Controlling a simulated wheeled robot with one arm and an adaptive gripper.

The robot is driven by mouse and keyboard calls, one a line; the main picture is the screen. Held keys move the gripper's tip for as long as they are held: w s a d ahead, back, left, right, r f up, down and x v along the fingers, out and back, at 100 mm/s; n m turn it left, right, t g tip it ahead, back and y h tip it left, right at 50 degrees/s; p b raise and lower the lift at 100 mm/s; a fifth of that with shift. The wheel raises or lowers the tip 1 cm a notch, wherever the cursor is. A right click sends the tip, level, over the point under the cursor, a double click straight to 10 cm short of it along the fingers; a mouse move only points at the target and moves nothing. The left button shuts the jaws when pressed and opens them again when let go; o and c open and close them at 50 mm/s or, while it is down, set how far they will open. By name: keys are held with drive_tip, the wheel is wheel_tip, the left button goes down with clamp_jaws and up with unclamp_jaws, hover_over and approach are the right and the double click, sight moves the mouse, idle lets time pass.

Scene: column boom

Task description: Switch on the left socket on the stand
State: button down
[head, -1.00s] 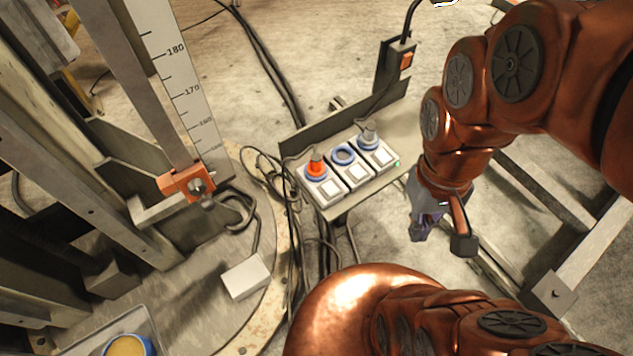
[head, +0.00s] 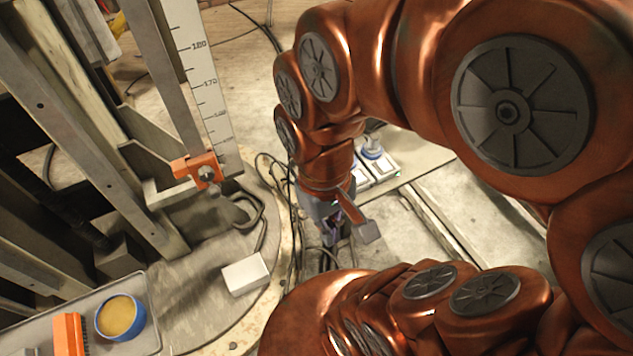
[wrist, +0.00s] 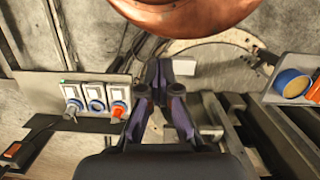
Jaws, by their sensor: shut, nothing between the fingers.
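The stand (wrist: 50,88) carries a row of three white socket units with blue round sockets and white switches. In the wrist view, the unit with the orange-red plug (wrist: 119,108) is nearest my gripper; it is the left one in the earlier head view. The middle socket (wrist: 96,105) is empty, and the far one holds a grey plug (wrist: 73,107). In the head view my arm hides the left unit; the grey-plug socket (head: 372,151) shows. My gripper (wrist: 160,78) is shut and empty, beside the row. It also shows in the head view (head: 333,232). Switch positions cannot be told.
Cables (head: 290,205) hang beside the stand. A white box (head: 246,273) lies on the round base plate. An orange clamp (head: 200,171) sits by the upright ruler (head: 205,85). A tray (head: 145,340) with a blue bowl (head: 120,317) is at lower left.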

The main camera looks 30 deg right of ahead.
drive_tip(key=w+d+f+n+b, duration=0.3)
drive_tip(key=w+n+b, duration=0.2)
drive_tip(key=w, duration=0.3)
drive_tip(key=w+d+f+n+b, duration=0.3)
drive_tip(key=w+n+b, duration=0.2)
drive_tip(key=w, duration=0.2)
drive_tip(key=w+d+f+n+b, duration=0.6)
drive_tip(key=w+d+f, duration=0.4)
drive_tip(key=d, duration=0.2)
drive_tip(key=shift+d+n+b, duration=0.3)
drive_tip(key=shift+n+b, duration=0.05)
drive_tip(key=shift+n, duration=0.15)
drive_tip(key=f, duration=0.4)
drive_tip(key=s+f, duration=0.1)
drive_tip(key=f, duration=0.8)
drive_tip(key=shift+s+a+f+b, duration=0.1)
drive_tip(key=shift+s+f+b, duration=0.15)
drive_tip(key=shift+f+b, duration=0.15)
